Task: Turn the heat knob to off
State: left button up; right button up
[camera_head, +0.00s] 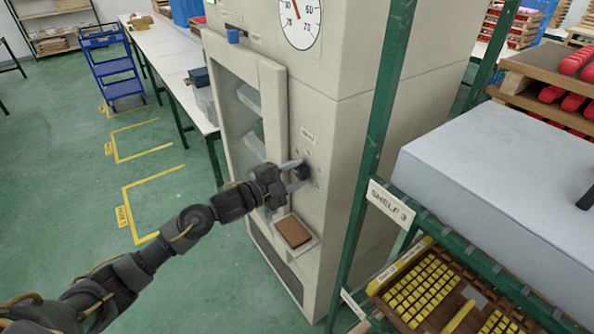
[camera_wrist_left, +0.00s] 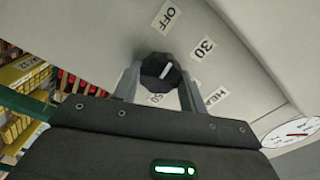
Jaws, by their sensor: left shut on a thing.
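The heat knob (camera_wrist_left: 156,66) is a dark faceted dial on the front of the beige oven cabinet (camera_head: 350,125). Its white pointer line slants up and to the right in the left wrist view, on the side of the 30 label (camera_wrist_left: 204,48), between it and the OFF label (camera_wrist_left: 167,15). A 50 label sits below the knob, partly hidden. My left gripper (camera_head: 298,175) is shut on the knob, one finger on each side; it also shows in the left wrist view (camera_wrist_left: 160,84). My right gripper is in neither view.
A green shelf rack (camera_head: 372,140) with yellow and red goods stands close to the right. A small ledge with a brown block (camera_head: 293,231) is below the gripper. A glass door (camera_head: 248,120) is left of the knob. Green floor is open at the left.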

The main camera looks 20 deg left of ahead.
pick_arm(q)
jog(key=shift+n+p, duration=1)
jog(key=shift+n, duration=1.2)
jog(key=o, duration=1)
jog(key=shift+s+a+f, duration=0.1)
jog(key=shift+s+a, duration=0.1)
jog(key=shift+b+v, duration=1.95)
jog(key=shift+v, duration=3.2)
